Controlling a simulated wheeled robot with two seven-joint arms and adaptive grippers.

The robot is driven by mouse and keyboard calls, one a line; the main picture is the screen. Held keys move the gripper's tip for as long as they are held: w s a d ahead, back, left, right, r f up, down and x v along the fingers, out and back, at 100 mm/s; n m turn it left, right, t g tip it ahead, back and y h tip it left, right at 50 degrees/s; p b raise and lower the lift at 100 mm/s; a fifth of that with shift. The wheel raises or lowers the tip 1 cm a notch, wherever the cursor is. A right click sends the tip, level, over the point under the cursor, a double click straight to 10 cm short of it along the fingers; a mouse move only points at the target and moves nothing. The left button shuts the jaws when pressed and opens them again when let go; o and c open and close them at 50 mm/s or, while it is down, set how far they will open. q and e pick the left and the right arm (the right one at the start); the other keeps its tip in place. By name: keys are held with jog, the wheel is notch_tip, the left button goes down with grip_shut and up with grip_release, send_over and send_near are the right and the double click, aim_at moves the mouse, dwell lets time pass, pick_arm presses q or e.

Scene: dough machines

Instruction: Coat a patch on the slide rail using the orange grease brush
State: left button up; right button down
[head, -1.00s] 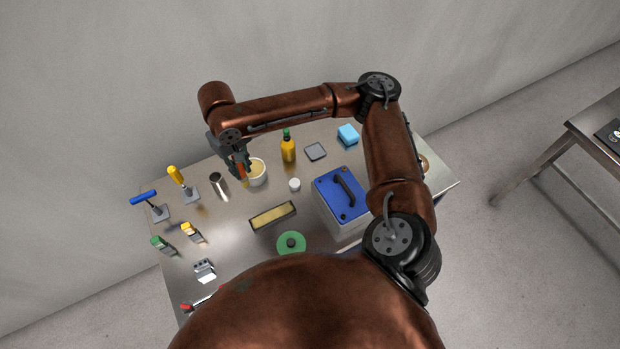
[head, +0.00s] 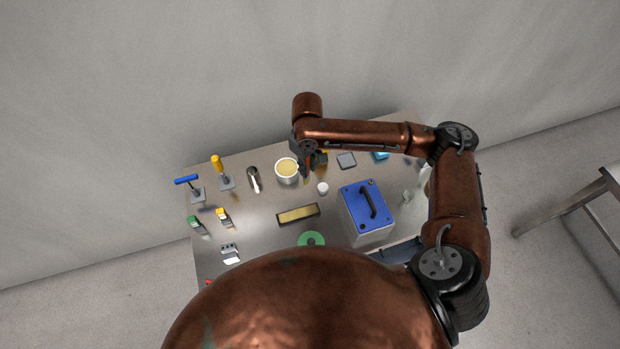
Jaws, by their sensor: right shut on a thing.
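My right gripper (head: 308,168) is shut on the orange grease brush (head: 307,173), of which only a small part shows. It is above the table, just right of the round tub (head: 287,171) with pale yellow contents. The arm above hides most of the gripper and the brush's tip, so I cannot tell if the bristles carry grease. A long dark-framed bar with a yellowish top (head: 298,214), which seems to be the slide rail, lies at the middle of the table, in front of the gripper and apart from it. My left gripper is out of view.
A white jar (head: 322,188) and a blue-topped box (head: 367,212) stand right of the tub. A yellow bottle is mostly hidden behind the gripper. A green disc (head: 311,239) lies in front.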

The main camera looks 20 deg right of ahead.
jog(key=s+a+f+n+p, duration=0.15)
jog(key=s+n+p, duration=0.6)
jog(key=p, duration=0.75)
jog(key=shift+w+d+f+n+b, duration=0.75)
jog(key=shift+d+f+b, duration=1.45)
jog(key=shift+f, duration=1.8)
jog(key=a+r+p, duration=0.4)
jog(key=a+r, duration=0.1)
jog(key=r, duration=0.3)
jog(key=shift+w+r, duration=0.15)
jog(key=shift+r, duration=0.05)
